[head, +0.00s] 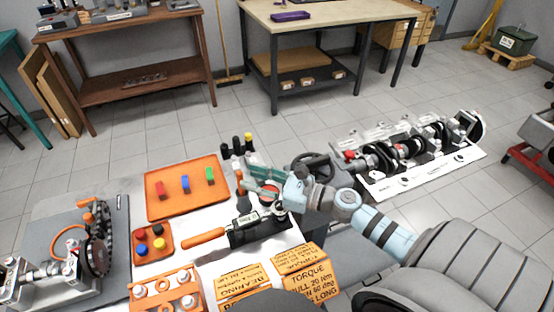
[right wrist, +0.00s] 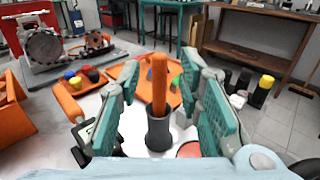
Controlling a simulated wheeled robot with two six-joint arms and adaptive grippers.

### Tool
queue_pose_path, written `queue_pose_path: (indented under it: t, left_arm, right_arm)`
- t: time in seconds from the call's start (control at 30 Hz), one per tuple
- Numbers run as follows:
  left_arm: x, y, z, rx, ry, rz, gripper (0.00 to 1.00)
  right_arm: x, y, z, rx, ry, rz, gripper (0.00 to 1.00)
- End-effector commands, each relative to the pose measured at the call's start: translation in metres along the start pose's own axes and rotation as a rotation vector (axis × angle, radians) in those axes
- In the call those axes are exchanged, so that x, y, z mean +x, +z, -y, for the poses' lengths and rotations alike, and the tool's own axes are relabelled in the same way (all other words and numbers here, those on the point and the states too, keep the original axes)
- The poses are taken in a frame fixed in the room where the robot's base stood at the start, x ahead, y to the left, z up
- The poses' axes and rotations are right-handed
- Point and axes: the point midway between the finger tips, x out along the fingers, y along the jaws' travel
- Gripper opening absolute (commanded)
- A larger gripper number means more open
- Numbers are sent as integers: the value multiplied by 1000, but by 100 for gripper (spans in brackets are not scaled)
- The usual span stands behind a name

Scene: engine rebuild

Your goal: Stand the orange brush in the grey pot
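The orange brush (right wrist: 158,85) stands upright in the dark grey pot (right wrist: 158,132) in the right wrist view, its handle rising above the rim. The brush (head: 239,178) and pot (head: 242,205) also show small in the head view, on the white table top. My right gripper (head: 252,174) is open, its teal fingers pointing at the brush. In the right wrist view the fingers of the right gripper (right wrist: 156,103) lie on either side of the handle, with gaps on both sides. The bristles are hidden inside the pot. My left gripper is not in view.
An orange tray (head: 160,205) with coloured pieces lies left of the pot. Several dark bottles (head: 237,148) stand behind it. A black tool with an orange handle (head: 203,236) lies in front. Orange instruction cards (head: 243,284) lie near the front edge.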

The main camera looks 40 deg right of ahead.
Motion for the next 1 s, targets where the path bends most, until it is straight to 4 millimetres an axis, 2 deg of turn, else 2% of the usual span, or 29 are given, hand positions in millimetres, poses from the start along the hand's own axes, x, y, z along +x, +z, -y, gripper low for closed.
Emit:
queue_pose_path:
  t: [0.03,0.07,0.27,0.3,0.4,0.5,1.0]
  left_arm:
    - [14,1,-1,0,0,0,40]
    - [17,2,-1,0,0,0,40]
    - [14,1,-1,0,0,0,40]
    - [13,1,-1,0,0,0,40]
    - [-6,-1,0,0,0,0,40]
    - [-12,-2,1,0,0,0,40]
    - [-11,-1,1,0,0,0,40]
  right_arm:
    - [-12,-10,-2,-2,6,-10,33]
    - [-19,-10,-2,1,7,-13,33]
    - [-43,-4,-2,1,6,-7,33]
    - [-47,-4,-2,2,4,-10,33]
    - [-63,1,-2,6,7,-13,33]
    - [-72,0,-1,3,4,-9,33]
    - [-75,-2,-1,2,1,-4,33]
